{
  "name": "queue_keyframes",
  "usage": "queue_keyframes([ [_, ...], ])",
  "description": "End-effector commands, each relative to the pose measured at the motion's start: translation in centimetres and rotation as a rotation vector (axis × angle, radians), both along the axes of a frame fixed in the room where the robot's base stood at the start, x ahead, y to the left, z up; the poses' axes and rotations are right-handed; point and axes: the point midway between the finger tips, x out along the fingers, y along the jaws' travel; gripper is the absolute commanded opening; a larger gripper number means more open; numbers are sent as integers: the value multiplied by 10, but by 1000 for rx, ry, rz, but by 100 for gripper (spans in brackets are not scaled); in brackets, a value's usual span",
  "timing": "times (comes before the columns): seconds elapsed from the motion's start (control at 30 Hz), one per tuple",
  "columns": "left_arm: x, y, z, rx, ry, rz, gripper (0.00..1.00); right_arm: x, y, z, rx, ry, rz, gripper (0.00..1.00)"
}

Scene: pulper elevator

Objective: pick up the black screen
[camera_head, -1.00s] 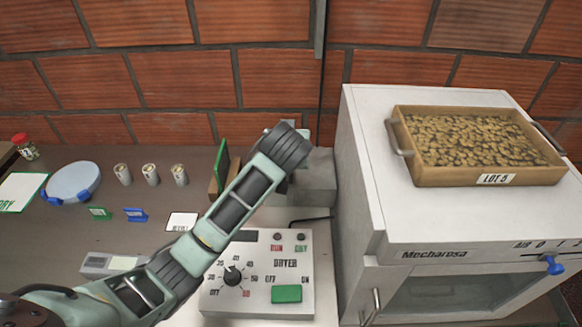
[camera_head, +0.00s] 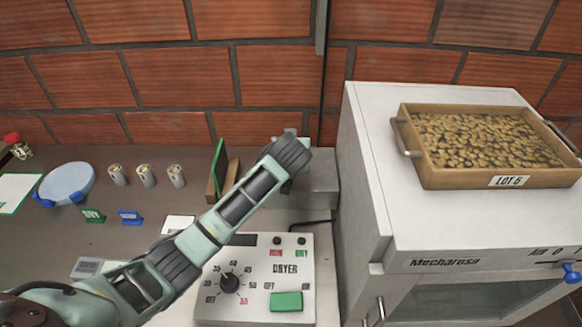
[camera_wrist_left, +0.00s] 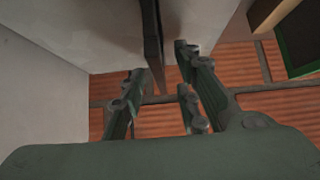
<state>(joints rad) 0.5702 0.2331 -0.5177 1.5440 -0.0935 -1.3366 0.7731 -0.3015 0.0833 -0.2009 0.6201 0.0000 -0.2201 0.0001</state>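A thin dark plate (camera_wrist_left: 152,45), seen nearly edge-on in the left wrist view, looks like the black screen. It stands upright against pale grey surfaces. My left gripper (camera_wrist_left: 162,88) has its fingers apart, one to the left of the plate and two to the right. The plate's lower end reaches between them, with no clear contact. In the head view my left arm's wrist (camera_head: 285,155) covers this spot, in front of a grey box (camera_head: 318,185), and hides the screen and the fingertips. My right gripper is not in view.
A green-framed board in a wooden stand (camera_head: 218,170) is close left of my wrist. The dryer control box (camera_head: 262,262) lies below my arm. A white oven (camera_head: 370,190) carrying a wooden bean tray (camera_head: 500,178) stands right. Several cans (camera_head: 146,176) stand left. A brick wall closes the back.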

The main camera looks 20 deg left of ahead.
Motion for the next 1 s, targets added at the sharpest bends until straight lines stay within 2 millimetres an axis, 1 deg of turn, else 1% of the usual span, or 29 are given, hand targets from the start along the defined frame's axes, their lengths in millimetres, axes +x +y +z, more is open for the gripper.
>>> queue_keyframes([
  [0.13,8,2,-8,1,0,-1,30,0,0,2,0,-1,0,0],
  [0.4,9,3,-10,-1,0,-1,30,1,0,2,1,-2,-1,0],
  [0.73,9,3,-9,-1,0,-1,1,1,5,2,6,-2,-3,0],
  [1.0,8,3,-9,-1,0,-1,0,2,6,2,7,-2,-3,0],
])
